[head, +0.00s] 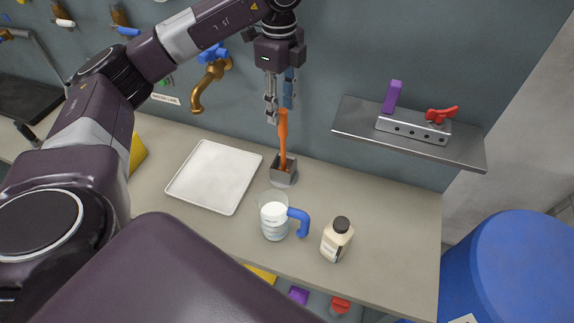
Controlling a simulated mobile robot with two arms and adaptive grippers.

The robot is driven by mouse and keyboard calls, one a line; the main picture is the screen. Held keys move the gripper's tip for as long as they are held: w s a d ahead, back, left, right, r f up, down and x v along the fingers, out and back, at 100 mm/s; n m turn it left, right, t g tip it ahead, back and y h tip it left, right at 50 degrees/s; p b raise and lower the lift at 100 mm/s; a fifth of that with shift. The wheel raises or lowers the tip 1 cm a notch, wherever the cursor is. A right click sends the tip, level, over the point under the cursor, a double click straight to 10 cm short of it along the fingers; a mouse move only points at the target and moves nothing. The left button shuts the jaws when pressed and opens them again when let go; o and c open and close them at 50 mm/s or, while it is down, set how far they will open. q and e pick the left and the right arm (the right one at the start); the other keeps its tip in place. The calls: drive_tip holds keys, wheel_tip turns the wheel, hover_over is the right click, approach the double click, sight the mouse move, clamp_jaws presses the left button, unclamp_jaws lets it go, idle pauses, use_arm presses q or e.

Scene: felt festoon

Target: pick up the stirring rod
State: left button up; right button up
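The orange stirring rod (283,134) stands nearly upright in a small grey metal holder (284,178) at the back of the bench. My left gripper (281,112) points down from above, at the top end of the rod. Its two fingers are apart, one on the left and one a little to the right, with a gap between them. The rod's top shows at the level of the fingertips; I cannot tell whether either finger touches it. My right gripper is not in view.
A white tray (214,176) lies left of the holder. A beaker with a blue handle (273,218) and a black-capped bottle (337,240) stand in front. A brass tap (207,86) and a metal shelf (355,118) are on the wall. The bench's right end is clear.

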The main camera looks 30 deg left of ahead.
sight(282, 129)
use_arm(q)
drive_tip(key=shift+s+f+p, duration=0.25)
drive_tip(key=shift+f+p, duration=0.15)
drive_tip(key=shift+f, duration=0.4)
drive_tip(key=f+p, duration=0.1)
drive_tip(key=f, duration=0.2)
drive_tip(key=f+p, duration=0.1)
drive_tip(key=shift+w+d+f+p, duration=0.1)
drive_tip(key=shift+d+f+p, duration=0.15)
drive_tip(key=shift+p, duration=0.05)
drive_tip(key=shift+f, duration=0.45)
clamp_jaws()
